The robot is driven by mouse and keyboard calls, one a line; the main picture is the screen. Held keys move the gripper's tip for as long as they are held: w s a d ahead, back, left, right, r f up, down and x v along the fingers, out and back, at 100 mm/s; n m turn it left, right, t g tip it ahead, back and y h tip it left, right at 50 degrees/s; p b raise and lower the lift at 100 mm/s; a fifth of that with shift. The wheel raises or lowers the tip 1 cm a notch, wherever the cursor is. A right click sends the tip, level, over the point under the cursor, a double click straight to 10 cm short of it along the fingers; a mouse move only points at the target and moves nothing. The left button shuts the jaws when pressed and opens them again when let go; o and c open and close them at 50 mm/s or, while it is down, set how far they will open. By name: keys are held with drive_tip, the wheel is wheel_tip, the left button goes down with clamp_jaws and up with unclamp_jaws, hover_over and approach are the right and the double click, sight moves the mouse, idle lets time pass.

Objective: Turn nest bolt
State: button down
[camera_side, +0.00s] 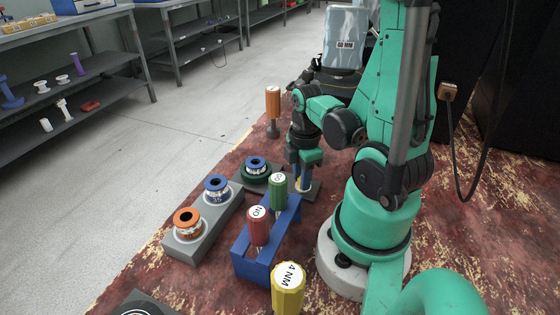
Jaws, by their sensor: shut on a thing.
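My gripper (303,180) points down at a small grey plate (314,191) beside the dark green round nest (262,180). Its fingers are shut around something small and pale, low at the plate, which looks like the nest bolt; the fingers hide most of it. A can-like part with a blue ring (256,163) sits in the nest. The blue rack (250,265) in front holds a green-handled driver (278,181) and a red-handled driver (258,222). A yellow-handled driver marked 4 NM (288,284) stands at the near end.
A grey block (188,247) holds an orange-ringed part (187,221) and a blue-ringed part (217,189). An orange-handled piece (272,103) stands upright behind. A dark plate (143,303) lies at the bottom edge. Grey shelves (85,110) stand across the open floor.

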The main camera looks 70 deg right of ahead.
drive_tip(key=shift+n, duration=0.6)
drive_tip(key=c, duration=0.6)
unclamp_jaws()
drive_tip(key=shift+c, duration=0.2)
drive_tip(key=shift+r, duration=2.8)
